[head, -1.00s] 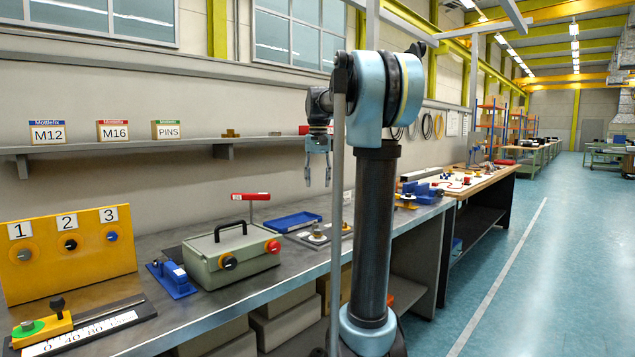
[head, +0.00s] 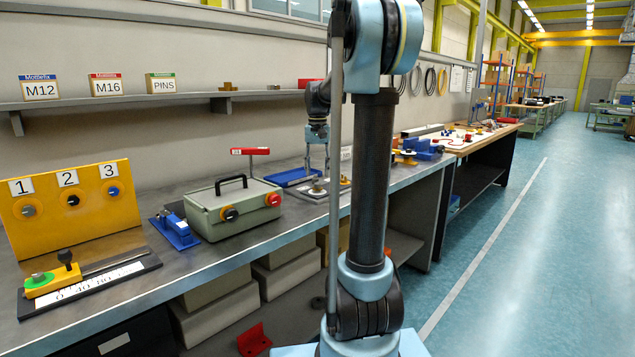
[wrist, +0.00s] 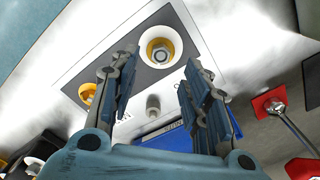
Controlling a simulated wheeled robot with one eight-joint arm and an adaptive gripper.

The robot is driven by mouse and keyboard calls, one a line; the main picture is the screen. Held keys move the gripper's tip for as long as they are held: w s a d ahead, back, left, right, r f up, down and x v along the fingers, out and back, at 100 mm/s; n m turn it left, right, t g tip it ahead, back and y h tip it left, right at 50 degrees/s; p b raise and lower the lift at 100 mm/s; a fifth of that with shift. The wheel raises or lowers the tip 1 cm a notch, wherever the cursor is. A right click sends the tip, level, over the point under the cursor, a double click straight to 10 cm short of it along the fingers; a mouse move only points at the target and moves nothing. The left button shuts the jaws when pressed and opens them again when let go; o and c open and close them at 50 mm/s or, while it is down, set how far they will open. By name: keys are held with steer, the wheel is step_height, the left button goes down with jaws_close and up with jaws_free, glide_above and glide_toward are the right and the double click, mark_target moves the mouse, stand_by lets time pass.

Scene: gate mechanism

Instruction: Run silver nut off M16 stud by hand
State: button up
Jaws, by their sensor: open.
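My gripper (head: 317,172) points down over the dark plate (head: 335,194) of studs on the bench, with its fingers apart. In the wrist view my gripper (wrist: 160,62) is open and empty. A short grey post (wrist: 153,104) stands nearer, between the fingers in the picture. The label by it is partly hidden, so I cannot tell which stud is M16. Contact with the nut does not show.
A blue tray (head: 290,177) lies left of the plate. The aisle floor is clear.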

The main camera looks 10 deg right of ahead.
mark_target(317, 186)
steer(key=shift+f, duration=2.25)
steer(key=shift+c, duration=0.5)
